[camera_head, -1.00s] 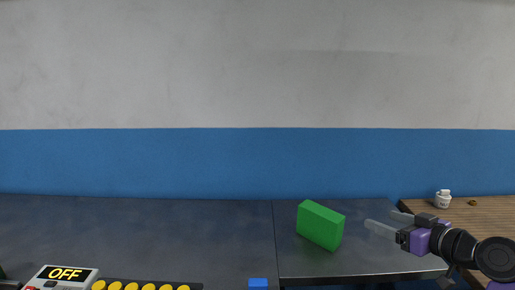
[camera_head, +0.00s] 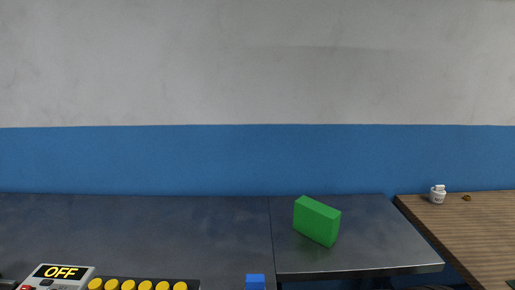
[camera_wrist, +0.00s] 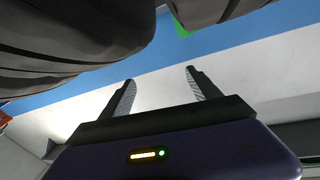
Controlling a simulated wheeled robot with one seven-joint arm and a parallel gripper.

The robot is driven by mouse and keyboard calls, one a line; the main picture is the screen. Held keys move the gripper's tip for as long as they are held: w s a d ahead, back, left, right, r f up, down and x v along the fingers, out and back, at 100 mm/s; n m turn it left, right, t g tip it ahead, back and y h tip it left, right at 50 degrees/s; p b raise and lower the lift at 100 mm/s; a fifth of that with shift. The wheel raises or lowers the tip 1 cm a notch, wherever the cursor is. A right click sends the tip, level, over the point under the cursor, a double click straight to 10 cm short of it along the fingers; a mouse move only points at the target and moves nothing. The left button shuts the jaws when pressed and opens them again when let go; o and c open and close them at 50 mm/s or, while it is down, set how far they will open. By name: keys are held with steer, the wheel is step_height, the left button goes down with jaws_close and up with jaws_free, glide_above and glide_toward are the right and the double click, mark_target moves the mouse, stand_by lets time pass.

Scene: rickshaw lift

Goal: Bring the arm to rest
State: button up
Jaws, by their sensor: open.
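My gripper (camera_wrist: 158,92) shows in the wrist view with its two fingers apart and nothing between them. Behind the fingers are the white and blue wall bands, and dark rounded shapes fill the upper left of that view. My gripper is out of the head view. A green block (camera_head: 317,221) stands on the dark table (camera_head: 365,250), right of the seam. A small green patch (camera_wrist: 181,29) shows at the top of the wrist view, apart from my fingers.
A device reading OFF (camera_head: 60,275) and a row of yellow round pieces (camera_head: 138,285) are at the front left. A blue block (camera_head: 255,281) is at the bottom middle. A white cup (camera_head: 438,194) stands on the wooden table (camera_head: 470,225) at the right.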

steer(key=s+a+n+g+y, duration=0.1)
steer(key=s+a, duration=0.2)
steer(key=s, duration=0.6)
steer(key=s+a+f+n+g+y, duration=0.1)
steer(key=s+a, duration=0.2)
steer(key=s, duration=0.6)
steer(key=s+a+f+n+g+y, duration=0.1)
steer(key=s+a+n, duration=0.1)
steer(key=s, duration=0.7)
steer(key=shift+s+a+y, duration=0.15)
steer(key=shift+a+y, duration=0.15)
steer(key=shift+a, duration=0.1)
steer(key=shift+f, duration=0.1)
